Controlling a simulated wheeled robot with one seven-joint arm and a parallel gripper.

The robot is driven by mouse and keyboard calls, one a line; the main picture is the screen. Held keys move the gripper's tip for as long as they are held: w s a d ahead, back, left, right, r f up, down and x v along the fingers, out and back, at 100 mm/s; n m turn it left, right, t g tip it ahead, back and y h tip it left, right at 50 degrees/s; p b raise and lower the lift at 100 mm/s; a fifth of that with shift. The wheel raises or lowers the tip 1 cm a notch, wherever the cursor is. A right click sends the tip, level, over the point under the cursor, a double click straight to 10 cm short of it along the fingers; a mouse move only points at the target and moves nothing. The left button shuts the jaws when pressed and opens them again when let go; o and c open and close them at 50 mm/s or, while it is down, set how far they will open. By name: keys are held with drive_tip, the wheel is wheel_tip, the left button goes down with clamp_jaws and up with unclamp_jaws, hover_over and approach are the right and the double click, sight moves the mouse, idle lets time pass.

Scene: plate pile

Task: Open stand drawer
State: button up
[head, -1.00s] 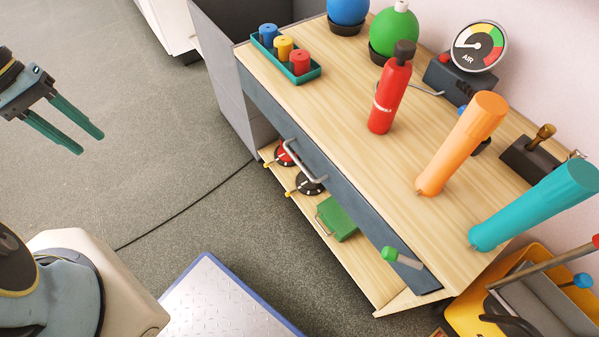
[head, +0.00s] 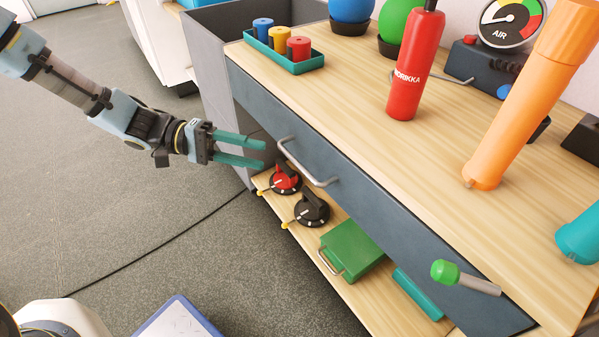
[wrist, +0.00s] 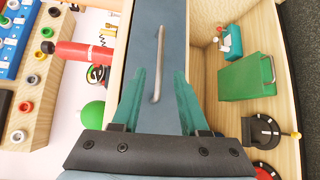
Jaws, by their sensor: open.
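The stand drawer has a dark blue-grey front (head: 385,220) that sits flush under the wooden top, so it appears closed. Its silver bar handle (head: 305,163) is near the left part of the front. My gripper (head: 263,154) is open and empty, its teal fingers pointing at the drawer front a short way left of the handle. In the wrist view the handle (wrist: 158,60) shows between the two open fingers, lengthwise along the gap. I see no contact with the handle.
On the shelf below are red (head: 285,180) and black (head: 312,209) dials and a green case (head: 351,249). A green-tipped lever (head: 445,272) sticks out at the drawer's right. The top holds a red extinguisher-like bottle (head: 415,65) and an orange cylinder (head: 520,110).

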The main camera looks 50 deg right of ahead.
sight(299, 163)
drive_tip(key=b+x, duration=0.1)
drive_tip(key=x, duration=0.9)
drive_tip(key=shift+b, duration=0.4)
drive_tip(key=shift+c, duration=0.3)
drive_tip(key=shift+a, duration=0.1)
clamp_jaws()
idle(0.4)
